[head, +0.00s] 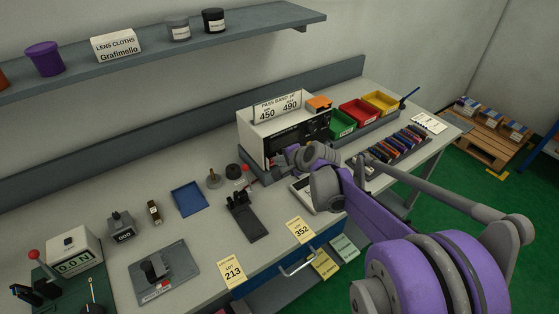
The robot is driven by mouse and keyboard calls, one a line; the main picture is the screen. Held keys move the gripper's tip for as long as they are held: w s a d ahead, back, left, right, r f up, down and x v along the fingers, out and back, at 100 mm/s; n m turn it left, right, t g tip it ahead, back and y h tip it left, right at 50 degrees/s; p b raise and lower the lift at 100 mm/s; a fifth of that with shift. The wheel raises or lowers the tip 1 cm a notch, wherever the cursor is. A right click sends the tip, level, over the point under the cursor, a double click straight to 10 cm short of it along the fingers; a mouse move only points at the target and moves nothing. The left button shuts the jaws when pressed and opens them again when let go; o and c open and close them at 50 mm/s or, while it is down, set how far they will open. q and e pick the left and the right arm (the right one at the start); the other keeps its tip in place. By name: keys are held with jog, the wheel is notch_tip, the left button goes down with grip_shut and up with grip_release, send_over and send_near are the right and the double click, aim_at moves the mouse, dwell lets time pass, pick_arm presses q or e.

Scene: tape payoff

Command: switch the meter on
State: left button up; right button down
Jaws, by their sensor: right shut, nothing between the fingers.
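A white box-shaped meter (255,134) with a dark front panel stands at the back of the bench, with a sign on top reading 450 and 490. My right gripper (282,161) is shut and empty, close in front of the meter's lower front. It hides part of that front, and I cannot tell whether it touches the panel. No lit reading shows on the part of the panel I can see. My left gripper is not in view.
A small gauge (75,250) reading 0.0 N stands at the left. Red, green and yellow bins (380,101) sit right of the meter. A black fixture (243,215) and blue tray (189,199) lie nearer.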

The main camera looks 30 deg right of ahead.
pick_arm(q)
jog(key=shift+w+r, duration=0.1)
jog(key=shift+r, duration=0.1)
pick_arm(e)
jog(key=shift+w+a+r+g, duration=0.1)
jog(key=shift+w+r+g, duration=0.1)
jog(key=shift+w+g, duration=0.45)
jog(key=shift+s+r, duration=0.1)
jog(key=shift+r+p, duration=0.5)
jog(key=shift+r, duration=0.2)
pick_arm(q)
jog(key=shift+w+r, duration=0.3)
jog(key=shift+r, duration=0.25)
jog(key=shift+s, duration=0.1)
pick_arm(e)
jog(key=shift+r, duration=0.1)
